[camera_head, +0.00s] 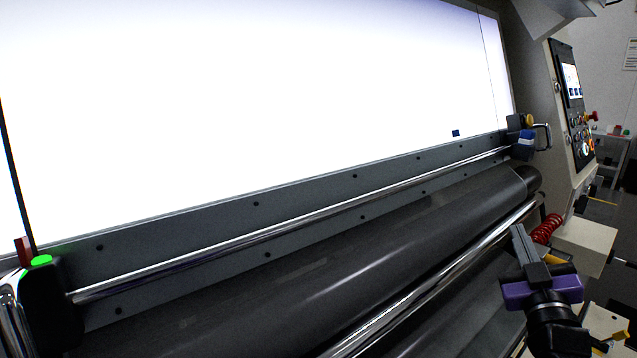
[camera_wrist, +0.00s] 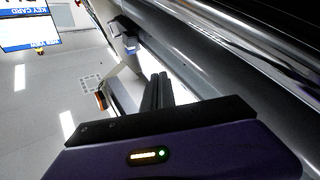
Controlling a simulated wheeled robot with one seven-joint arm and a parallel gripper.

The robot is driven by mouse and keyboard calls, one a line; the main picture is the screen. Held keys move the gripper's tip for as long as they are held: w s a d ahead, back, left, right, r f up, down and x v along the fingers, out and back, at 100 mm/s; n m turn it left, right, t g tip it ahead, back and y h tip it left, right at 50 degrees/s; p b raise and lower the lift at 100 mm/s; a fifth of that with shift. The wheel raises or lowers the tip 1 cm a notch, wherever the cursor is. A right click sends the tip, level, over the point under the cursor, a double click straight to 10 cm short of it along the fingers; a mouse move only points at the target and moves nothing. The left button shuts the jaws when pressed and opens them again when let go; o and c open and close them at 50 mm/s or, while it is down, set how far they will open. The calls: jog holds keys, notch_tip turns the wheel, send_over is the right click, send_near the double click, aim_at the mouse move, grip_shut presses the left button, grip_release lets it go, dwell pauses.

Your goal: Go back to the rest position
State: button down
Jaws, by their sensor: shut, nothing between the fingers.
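My gripper (camera_head: 520,236) is at the lower right of the head view, in front of the dark rollers and near the machine's right end. Its purple body is low and its dark fingers point up and to the left. The fingers are together with nothing between them. In the wrist view the closed fingers (camera_wrist: 162,92) stand above the purple housing, apart from the roller at the right.
A bright backlit panel (camera_head: 240,90) fills the upper left. Below it run a dark rail (camera_head: 300,196), a dark roller (camera_head: 330,270) and chrome bars. A control panel (camera_head: 573,95) stands at right. A red coiled hose (camera_head: 548,228) is close behind my gripper.

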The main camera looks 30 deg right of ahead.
jog(key=s+a+f+y, duration=0.2)
jog(key=a+f, duration=0.2)
jog(key=a, duration=0.3)
jog(key=s+a+f+m+t+y, duration=0.1)
jog(key=s+a+f, duration=0.1)
jog(key=a+f, duration=0.2)
jog(key=s+a+f+y+p, duration=0.1)
jog(key=a+f, duration=0.3)
jog(key=a, duration=0.7)
jog(key=shift+s+f+m+t+y, duration=0.2)
jog(key=shift+s+m+t+y, duration=0.15)
jog(key=shift+s+y, duration=0.45)
jog(key=s+a+f+n+g+y, duration=0.1)
jog(key=s+a+f+y, duration=0.1)
jog(key=s+a, duration=0.3)
jog(key=s+a+f+n+g+y+p, duration=0.1)
jog(key=s+a+f+n+y, duration=0.1)
jog(key=s+a, duration=0.4)
jog(key=s+a+f+n+g+y, duration=0.1)
jog(key=s+a+f+n+y, duration=0.1)
jog(key=s+a+f+y, duration=0.1)
jog(key=s+a+y, duration=0.1)
jog(key=s+a, duration=0.1)
jog(key=s, duration=0.1)
jog(key=shift+s+a+f+y, duration=0.2)
jog(key=shift+f+y, duration=0.15)
jog(key=shift+y, duration=0.05)
